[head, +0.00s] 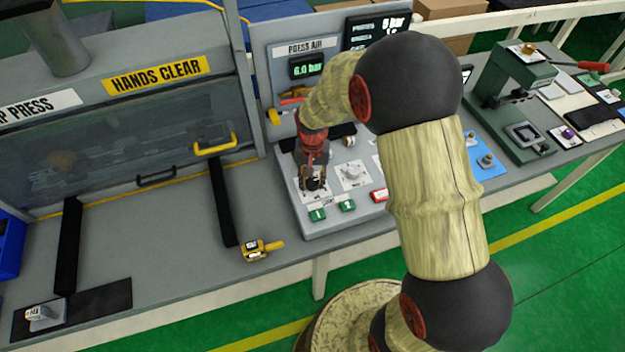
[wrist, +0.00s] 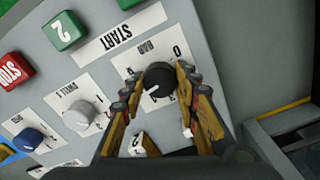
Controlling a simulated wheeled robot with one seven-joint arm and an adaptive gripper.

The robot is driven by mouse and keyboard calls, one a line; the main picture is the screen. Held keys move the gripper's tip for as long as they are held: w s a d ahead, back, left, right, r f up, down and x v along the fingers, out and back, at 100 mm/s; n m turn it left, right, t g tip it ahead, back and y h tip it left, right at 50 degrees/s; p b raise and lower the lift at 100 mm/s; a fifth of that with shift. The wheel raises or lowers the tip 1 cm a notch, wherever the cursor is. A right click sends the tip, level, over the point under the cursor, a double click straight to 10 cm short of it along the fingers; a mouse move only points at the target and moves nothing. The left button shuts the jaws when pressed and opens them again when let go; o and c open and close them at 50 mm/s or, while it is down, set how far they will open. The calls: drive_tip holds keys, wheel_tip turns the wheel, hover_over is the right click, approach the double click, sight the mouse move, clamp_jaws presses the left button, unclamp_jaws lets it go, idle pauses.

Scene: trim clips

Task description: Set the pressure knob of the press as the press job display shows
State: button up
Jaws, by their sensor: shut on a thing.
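The pressure knob (wrist: 158,80) is round and black with a white pointer line, on a white plate marked BAR and 0, upside down in the wrist view. My gripper (wrist: 158,84) has one finger on each side of it and is shut on it. In the head view my gripper (head: 313,178) points down onto the control panel, and the knob is mostly hidden. The press job display (head: 375,30) at the back is partly covered by my arm; its top line ends in "bar", with a digit I cannot read surely. The PRESS AIR display (head: 306,66) reads 6.0 bar.
Beside the knob are a grey knob (wrist: 82,114), a blue knob (wrist: 28,139), green START buttons (wrist: 64,31) and a red button (wrist: 12,72). The press (head: 120,110) stands left.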

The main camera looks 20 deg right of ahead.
sight(312, 181)
drive_tip(key=o, duration=1.1)
drive_tip(key=shift+o, duration=0.2)
wheel_tip(312, 181, up, 12)
idle(0.3)
